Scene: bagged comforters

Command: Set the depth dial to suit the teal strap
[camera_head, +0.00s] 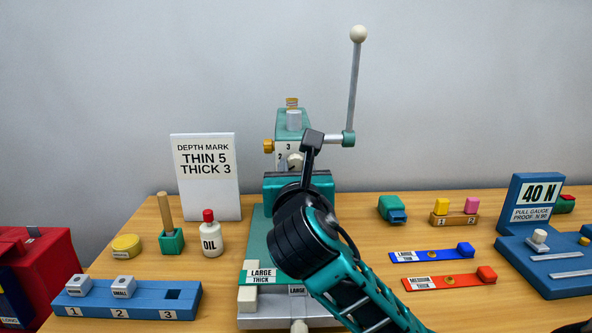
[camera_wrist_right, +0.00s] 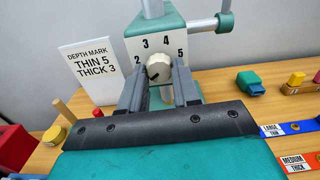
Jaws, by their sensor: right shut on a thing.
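The depth dial is a cream knob (camera_wrist_right: 158,68) on the white face of the teal press (camera_head: 292,120); numbers 2 to 5 show around it in the wrist view. A dark mark on the knob appears to point to the lower left. My right gripper (camera_wrist_right: 160,88) is shut on the knob, one finger on each side. In the head view my right gripper (camera_head: 303,160) partly covers the dial. The teal strap (camera_head: 262,277), labelled LARGE THICK, lies on the front of the press base. A sign (camera_head: 207,180) reads DEPTH MARK, THIN 5, THICK 3. My left gripper is not in view.
A lever (camera_head: 354,90) rises at the press's right. An oil bottle (camera_head: 211,238) and blue numbered rack (camera_head: 100,300) stand left. Blue (camera_head: 430,254) and red (camera_head: 450,280) straps lie right, near a blue pull gauge (camera_head: 530,225).

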